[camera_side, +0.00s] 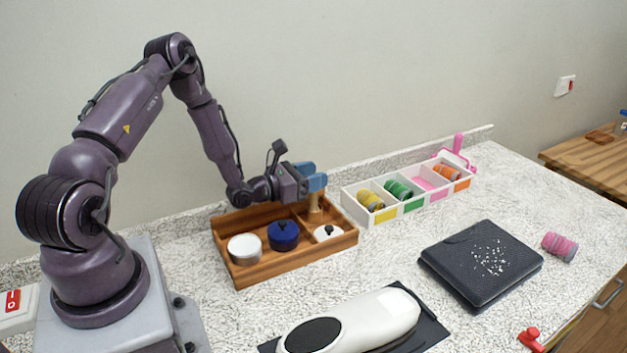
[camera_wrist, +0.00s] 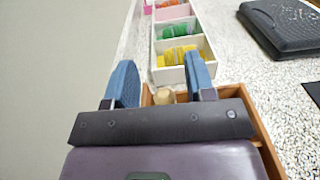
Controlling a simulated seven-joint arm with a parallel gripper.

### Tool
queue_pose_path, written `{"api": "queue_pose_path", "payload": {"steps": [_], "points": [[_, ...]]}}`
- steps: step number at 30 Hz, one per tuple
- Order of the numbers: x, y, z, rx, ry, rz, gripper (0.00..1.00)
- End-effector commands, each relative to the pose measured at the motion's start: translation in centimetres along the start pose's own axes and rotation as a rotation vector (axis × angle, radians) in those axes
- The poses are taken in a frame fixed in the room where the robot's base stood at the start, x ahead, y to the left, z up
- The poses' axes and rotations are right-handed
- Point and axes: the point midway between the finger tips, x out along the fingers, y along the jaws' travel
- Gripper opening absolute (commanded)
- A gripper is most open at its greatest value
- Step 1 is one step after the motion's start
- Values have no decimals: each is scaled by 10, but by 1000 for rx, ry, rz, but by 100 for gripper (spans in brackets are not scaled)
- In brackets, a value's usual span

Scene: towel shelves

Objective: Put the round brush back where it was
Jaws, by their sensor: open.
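A light wooden upright piece (camera_side: 314,204), probably the round brush's handle, stands in the back right of a wooden box (camera_side: 268,273). Its top (camera_wrist: 165,95) shows between my fingers in the wrist view; its lower part is hidden. My gripper (camera_side: 315,178) is open, its blue fingers pointing sideways to the right at the top of this piece. In the wrist view my gripper (camera_wrist: 160,84) has a finger on either side of it. I cannot tell whether they touch it.
The box also holds a white pot (camera_side: 244,249), a blue pot (camera_side: 283,235) and a small white knobbed item (camera_side: 327,232). A white divided tray (camera_side: 370,219) holds coloured rollers; its pink compartment (camera_side: 425,184) is empty. A pink roller (camera_side: 559,247) lies right of a black slab (camera_side: 475,297).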

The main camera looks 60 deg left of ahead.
Motion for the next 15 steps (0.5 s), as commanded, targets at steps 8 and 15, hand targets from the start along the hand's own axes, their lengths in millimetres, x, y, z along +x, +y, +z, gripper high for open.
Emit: {"api": "queue_pose_path", "payload": {"steps": [8, 15], "points": [[-66, 1, -3, -5, 8, 6, 50], [-106, 1, -2, -4, 7, 4, 50]]}}
